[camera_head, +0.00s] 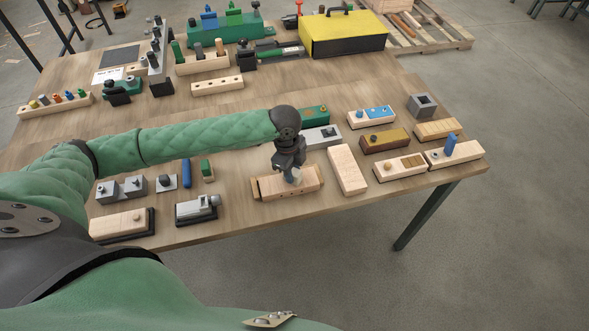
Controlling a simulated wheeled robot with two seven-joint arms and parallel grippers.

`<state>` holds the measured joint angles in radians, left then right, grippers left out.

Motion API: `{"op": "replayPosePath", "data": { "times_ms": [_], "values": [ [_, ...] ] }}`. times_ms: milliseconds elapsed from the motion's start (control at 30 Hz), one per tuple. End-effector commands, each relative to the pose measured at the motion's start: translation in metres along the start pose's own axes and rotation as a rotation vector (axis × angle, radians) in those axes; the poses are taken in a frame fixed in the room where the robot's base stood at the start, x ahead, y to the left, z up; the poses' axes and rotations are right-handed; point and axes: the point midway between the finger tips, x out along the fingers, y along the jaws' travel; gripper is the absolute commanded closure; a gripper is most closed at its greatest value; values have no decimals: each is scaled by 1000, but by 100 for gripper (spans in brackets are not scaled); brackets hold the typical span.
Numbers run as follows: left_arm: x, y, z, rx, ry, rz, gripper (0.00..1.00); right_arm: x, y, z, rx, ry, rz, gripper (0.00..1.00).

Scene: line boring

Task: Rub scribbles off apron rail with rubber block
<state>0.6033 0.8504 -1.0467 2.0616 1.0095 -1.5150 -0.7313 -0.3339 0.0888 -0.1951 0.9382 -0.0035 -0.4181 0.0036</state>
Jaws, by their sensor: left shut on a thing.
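My left arm reaches in from the left and its dark gripper (291,170) points down over a pale wooden piece near the table's front edge. This piece looks like the apron rail (310,184). The gripper is shut on a small whitish block (294,178), which looks like the rubber block. The block is at the rail's top face; whether it touches is too small to tell. The gripper hides part of the block and the rail's middle. I cannot make out any scribbles. My right gripper is out of view.
A plain wooden block (347,169) stands close right of the rail. A grey metal fixture (197,208) sits to the left. Several small wooden and metal blocks crowd the right end. A yellow and black toolbox (343,33) stands at the back. The wooden table (235,222) is bare along its front edge.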

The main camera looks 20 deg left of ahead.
Motion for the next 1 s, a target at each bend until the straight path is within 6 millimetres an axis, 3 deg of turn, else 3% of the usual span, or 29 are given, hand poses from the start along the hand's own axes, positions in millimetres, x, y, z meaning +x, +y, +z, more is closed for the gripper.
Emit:
{"op": "replayPosePath", "data": {
  "times_ms": [1000],
  "values": [
    [2,-18,-18,0,0,0,99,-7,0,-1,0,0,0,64]
  ]
}}
